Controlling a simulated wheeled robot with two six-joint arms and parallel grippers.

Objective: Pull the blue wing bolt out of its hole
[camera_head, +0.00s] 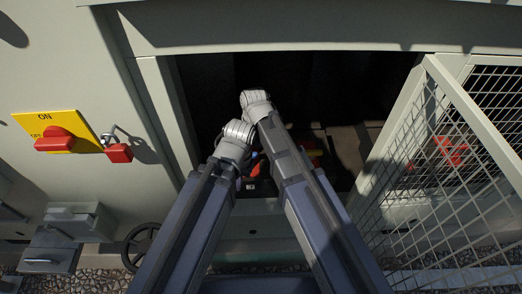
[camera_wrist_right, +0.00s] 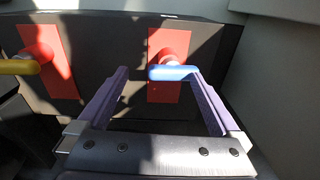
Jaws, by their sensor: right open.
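The blue wing bolt (camera_wrist_right: 173,73) shows in the right wrist view, sticking out of a round red boss on a red plate (camera_wrist_right: 165,95). The hole itself is hidden behind it. My right gripper (camera_wrist_right: 158,73) is open, with its two purple fingers on either side of the blue bolt's line. The blue bolt lies between the fingertips in the picture, nearer the right one, and I see no grip on it. In the head view both my arms reach into the dark opening, and their links cover most of the bolt area. My left gripper cannot be made out.
A yellow wing bolt (camera_wrist_right: 18,67) sits on another red plate (camera_wrist_right: 48,62) to the left. A pale wall (camera_wrist_right: 285,90) stands close on the right. In the head view, a mesh door (camera_head: 440,165) stands open at right, and a red switch handle (camera_head: 54,139) is at left.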

